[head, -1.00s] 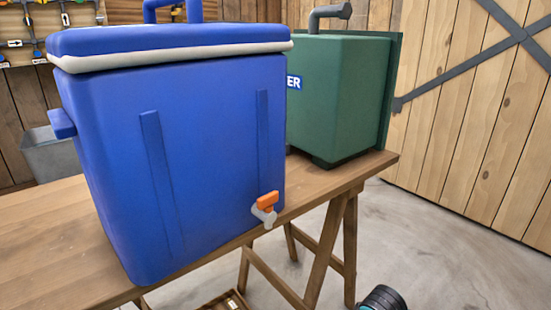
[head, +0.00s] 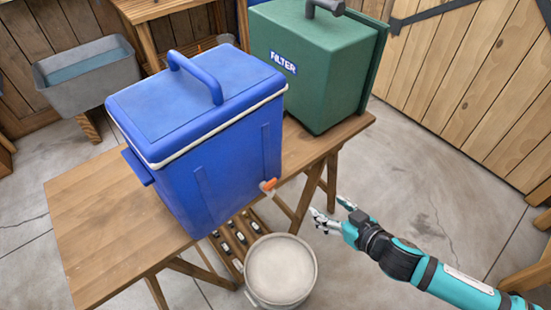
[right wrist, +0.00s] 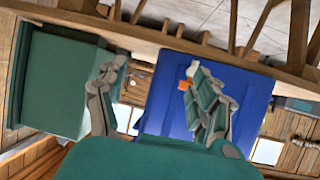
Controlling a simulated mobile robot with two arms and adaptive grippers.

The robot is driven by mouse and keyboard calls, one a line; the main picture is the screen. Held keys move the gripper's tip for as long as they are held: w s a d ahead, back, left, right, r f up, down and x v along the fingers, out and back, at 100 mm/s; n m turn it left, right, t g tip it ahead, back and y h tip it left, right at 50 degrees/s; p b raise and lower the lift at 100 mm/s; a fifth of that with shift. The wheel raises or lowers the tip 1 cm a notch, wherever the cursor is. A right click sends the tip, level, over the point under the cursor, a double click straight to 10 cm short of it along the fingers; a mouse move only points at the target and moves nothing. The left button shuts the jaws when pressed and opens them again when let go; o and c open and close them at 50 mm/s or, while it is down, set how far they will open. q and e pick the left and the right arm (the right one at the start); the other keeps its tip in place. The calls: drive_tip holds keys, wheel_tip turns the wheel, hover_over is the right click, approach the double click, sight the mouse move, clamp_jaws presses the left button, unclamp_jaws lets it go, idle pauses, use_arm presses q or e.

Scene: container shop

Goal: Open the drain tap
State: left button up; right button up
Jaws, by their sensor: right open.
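The drain tap (head: 268,186) has an orange handle and a pale spout. It sits low on the right side of the blue cooler (head: 200,195), whose white-rimmed lid is shut. My right gripper (head: 328,212) is open and empty, to the right of the tap and apart from it. In the right wrist view the tap (right wrist: 186,82) shows between the cooler wall and my right gripper (right wrist: 155,82), close to one finger in the picture. My left gripper is not in view.
The cooler stands on a wooden trestle table (head: 85,200). A green filter box (head: 320,80) stands behind it. A round pale bucket (head: 280,270) is on the floor below the tap, beside a low wooden rack (head: 235,232). A grey basin (head: 85,80) stands at the back left.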

drive_tip(key=s+a+r+n+g+y+p, duration=0.1)
drive_tip(key=s+a+r+n+y+p, duration=0.15)
drive_tip(key=s+r+p, duration=0.4)
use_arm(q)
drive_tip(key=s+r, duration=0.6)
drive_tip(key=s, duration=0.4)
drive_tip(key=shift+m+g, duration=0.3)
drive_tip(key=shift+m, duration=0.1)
use_arm(e)
approach(271, 185)
drive_tip(key=x, duration=0.8)
drive_tip(key=shift+w+f, duration=0.15)
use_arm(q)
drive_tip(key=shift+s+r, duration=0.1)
use_arm(e)
drive_tip(key=c, duration=1.2)
